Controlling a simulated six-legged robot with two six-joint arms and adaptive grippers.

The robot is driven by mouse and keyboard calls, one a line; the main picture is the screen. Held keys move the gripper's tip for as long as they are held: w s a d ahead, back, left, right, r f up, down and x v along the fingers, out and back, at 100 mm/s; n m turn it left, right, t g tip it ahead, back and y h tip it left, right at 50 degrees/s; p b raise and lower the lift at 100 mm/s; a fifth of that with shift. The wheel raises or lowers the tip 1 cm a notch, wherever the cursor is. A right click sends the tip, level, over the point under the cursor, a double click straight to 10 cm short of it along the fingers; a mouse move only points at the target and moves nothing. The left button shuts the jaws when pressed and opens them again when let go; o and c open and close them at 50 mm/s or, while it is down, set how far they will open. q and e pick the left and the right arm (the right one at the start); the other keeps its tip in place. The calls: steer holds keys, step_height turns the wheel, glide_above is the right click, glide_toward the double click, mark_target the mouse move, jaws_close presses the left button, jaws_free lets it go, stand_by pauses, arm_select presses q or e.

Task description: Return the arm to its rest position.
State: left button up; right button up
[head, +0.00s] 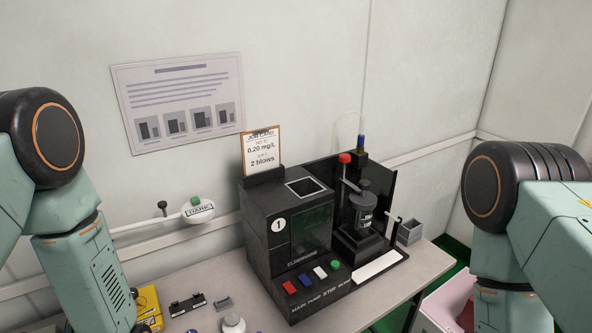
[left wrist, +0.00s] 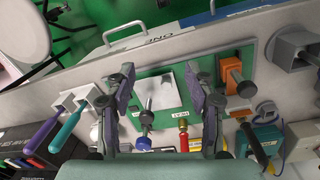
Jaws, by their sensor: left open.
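Both of my arms show in the head view, the left arm (head: 75,225) at the left edge and the right arm (head: 510,230) at the right edge. Neither gripper is in the head view. In the left wrist view my left gripper (left wrist: 161,76) has its two dark fingers spread apart, with nothing held between them. Behind the fingers lies a green mat (left wrist: 178,112) with a white sheet (left wrist: 166,86) on the bench. Whether the fingers touch anything below cannot be told. My right gripper is out of view.
A black tester (head: 285,235) marked 1 stands on the bench in the head view. A job card (head: 262,152) stands behind it.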

arm_select(q)
steer(key=s+m, duration=0.3)
steer(key=s, duration=1.3)
step_height(320, 180, down, 14)
steer(key=w+b, duration=0.1)
steer(key=b, duration=1.3)
steer(key=shift+d+f+y, duration=0.25)
steer(key=shift+d+y, duration=0.05)
steer(key=shift+d, duration=0.1)
